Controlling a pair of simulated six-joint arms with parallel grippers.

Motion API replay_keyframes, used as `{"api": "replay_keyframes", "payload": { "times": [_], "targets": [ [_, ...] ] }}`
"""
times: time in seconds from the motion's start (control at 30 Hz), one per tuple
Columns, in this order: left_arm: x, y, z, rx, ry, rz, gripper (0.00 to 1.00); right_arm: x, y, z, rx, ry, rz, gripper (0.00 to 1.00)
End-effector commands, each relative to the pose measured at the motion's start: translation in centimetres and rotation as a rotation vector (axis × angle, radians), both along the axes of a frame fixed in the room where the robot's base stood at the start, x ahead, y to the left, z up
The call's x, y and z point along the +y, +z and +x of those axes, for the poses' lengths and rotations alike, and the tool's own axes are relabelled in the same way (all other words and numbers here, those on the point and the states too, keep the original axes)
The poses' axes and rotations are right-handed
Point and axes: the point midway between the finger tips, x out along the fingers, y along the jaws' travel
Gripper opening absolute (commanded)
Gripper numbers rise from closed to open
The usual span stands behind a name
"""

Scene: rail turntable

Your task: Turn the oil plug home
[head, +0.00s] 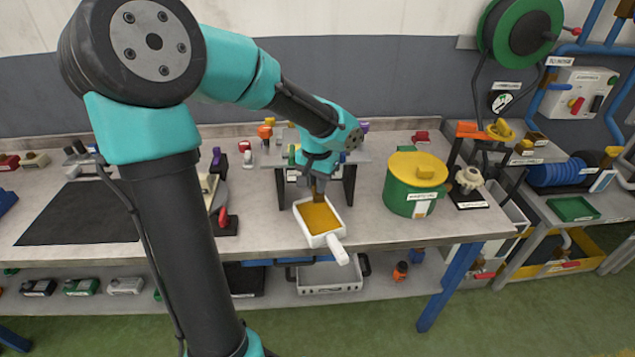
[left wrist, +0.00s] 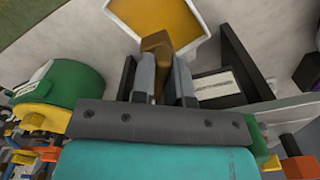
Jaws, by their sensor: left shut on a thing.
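My left gripper (head: 318,184) points down at the front of a raised grey stand. It is shut on a brown piece (head: 318,196), which may be the oil plug. In the left wrist view the brown piece (left wrist: 156,42) sits between the two grey fingers (left wrist: 162,78). A white pan (head: 341,247) with yellow-brown oil (head: 318,217) is just below the gripper. The lower end of the piece overlaps the pan in both views. I cannot tell whether they touch. No threaded hole shows. My right gripper is not in view.
The stand's black leg (head: 349,187) is close on the right of the gripper. A green pot with a yellow lid (head: 417,172) stands further right. A dark mat (head: 80,212) lies at the left. The bench front right of the pan is clear.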

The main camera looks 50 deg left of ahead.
Motion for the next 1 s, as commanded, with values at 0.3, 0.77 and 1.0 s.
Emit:
{"api": "replay_keyframes", "payload": {
  "times": [0.3,0.77,1.0],
  "targets": [
    [0.07,0.05,0.04,-0.002,-0.038,0.001,0.00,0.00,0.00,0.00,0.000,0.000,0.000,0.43],
    [0.04,0.03,0.03,-0.001,-0.036,0.000,0.39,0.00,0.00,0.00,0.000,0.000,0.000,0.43],
    [0.03,0.03,0.01,-0.001,-0.036,0.000,0.40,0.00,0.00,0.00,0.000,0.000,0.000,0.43]
  ]
}}
